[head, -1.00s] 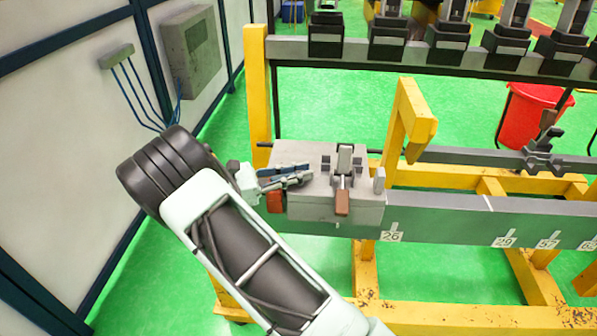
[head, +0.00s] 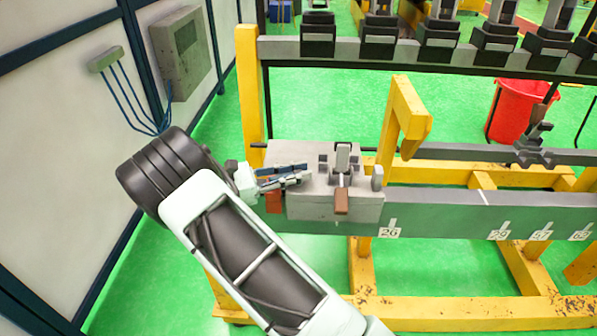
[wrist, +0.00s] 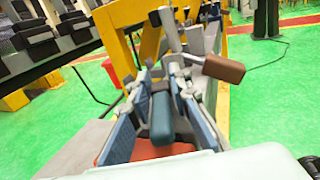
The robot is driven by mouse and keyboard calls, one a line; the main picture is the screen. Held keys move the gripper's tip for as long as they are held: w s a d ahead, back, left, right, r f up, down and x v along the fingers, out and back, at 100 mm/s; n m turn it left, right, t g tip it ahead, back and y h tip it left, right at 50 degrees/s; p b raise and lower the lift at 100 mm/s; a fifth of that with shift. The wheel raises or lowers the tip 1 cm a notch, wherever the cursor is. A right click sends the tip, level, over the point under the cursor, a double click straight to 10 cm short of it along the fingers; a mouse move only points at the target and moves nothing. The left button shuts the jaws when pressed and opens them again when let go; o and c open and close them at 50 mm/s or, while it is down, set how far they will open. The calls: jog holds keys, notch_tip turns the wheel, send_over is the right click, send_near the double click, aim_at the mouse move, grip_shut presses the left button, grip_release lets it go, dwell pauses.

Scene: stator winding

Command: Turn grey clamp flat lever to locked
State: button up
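A grey block (head: 335,210) at the end of the long grey beam carries a clamp (head: 342,160) with a brown-tipped lever (head: 341,200) pointing toward the front. The brown tip also shows at the right in the wrist view (wrist: 224,68). My gripper (head: 300,177) is over the block's left part, left of that clamp. In the wrist view my two blue-padded fingers (wrist: 162,112) stand apart, one on each side of a dark blue-grey handle (wrist: 160,115). I cannot tell whether they touch it. A red-orange piece (wrist: 160,150) lies below it; its far part is hidden.
A yellow bracket (head: 405,115) rises just right of the block. The beam (head: 460,205) with numbered labels runs right. A rack of dark blocks (head: 420,55) stands behind. A red bin (head: 515,110) is back right. A wall panel (head: 70,130) is close on the left.

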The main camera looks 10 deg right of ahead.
jog(key=shift+o, duration=1.1)
notch_tip(320, 180, up, 10)
jog(key=shift+r, duration=0.1)
